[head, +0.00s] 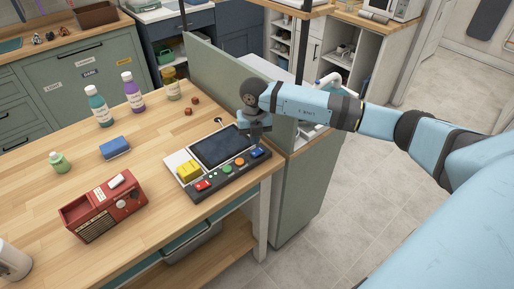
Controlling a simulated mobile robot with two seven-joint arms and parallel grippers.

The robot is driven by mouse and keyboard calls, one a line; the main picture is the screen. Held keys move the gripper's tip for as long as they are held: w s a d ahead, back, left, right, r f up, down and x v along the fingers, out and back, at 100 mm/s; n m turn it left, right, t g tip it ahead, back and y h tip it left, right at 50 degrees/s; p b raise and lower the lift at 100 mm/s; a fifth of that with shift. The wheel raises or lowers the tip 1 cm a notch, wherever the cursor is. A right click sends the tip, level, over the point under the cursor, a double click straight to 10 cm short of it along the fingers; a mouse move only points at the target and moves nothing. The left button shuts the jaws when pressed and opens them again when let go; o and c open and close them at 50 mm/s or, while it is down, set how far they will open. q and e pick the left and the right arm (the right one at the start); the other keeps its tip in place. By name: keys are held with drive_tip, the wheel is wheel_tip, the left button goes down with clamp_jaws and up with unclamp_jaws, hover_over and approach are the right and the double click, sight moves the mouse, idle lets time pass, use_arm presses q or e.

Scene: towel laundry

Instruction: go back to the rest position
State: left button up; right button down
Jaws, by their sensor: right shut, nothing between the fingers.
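My right arm reaches in from the right. Its gripper (261,141) points down, shut and empty, over the right end of a control panel (230,175) on the wooden table. The fingertips are just above or at a blue button (257,153); I cannot tell whether they touch it. The panel also has a dark screen, a yellow block (187,171), and red, green and orange buttons. My left gripper is not in view.
A red radio (103,208), a blue block (115,148) and several bottles (132,92) stand on the wooden table (150,180) to the left. A grey-green partition (222,82) rises close behind the gripper. Open tiled floor (345,210) lies to the right.

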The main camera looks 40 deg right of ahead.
drive_tip(key=shift+r+p, duration=0.45)
drive_tip(key=shift+r, duration=0.65)
